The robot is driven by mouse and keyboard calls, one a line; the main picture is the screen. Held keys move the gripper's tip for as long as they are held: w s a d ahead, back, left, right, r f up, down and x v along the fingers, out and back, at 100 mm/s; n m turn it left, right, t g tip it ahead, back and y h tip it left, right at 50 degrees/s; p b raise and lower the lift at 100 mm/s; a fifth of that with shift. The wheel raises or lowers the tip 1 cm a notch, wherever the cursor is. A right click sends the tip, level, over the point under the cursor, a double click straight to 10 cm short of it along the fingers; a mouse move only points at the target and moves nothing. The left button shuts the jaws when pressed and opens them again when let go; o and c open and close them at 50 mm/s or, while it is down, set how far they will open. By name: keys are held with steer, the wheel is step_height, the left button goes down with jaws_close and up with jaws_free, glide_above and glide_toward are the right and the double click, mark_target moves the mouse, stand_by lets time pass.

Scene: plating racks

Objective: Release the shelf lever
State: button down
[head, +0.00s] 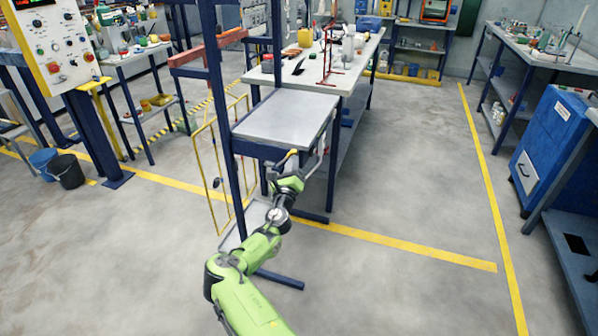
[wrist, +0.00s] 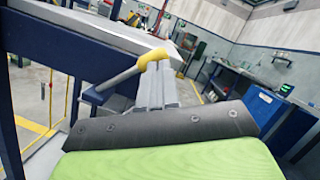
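The shelf lever (head: 291,153) is a grey rod with a yellow grip, at the front edge of the grey-topped shelf (head: 280,117) on a dark blue frame. In the wrist view the lever's rod comes from a bracket at the left, and its yellow grip (wrist: 158,56) lies across my fingertips. My gripper (wrist: 156,72) has its grey fingers close together at the yellow grip, and they look shut on it. The fingers hide the lower part of the grip. In the head view my gripper (head: 304,163) is just below the shelf's front edge.
Blue posts (head: 222,110) stand left of the shelf. A long workbench (head: 345,60) with bottles adjoins it behind. A blue cabinet (head: 555,135) is at the right, and buckets (head: 67,171) are at the left. The floor right of the shelf is clear.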

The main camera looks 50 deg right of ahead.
steer(key=w+a+r+p, duration=0.1)
steer(key=w+r, duration=0.2)
steer(key=w, duration=0.1)
steer(key=shift+w+a+r, duration=0.3)
steer(key=shift+a+r, duration=0.1)
stand_by(0.5)
steer(key=shift+f, duration=0.1)
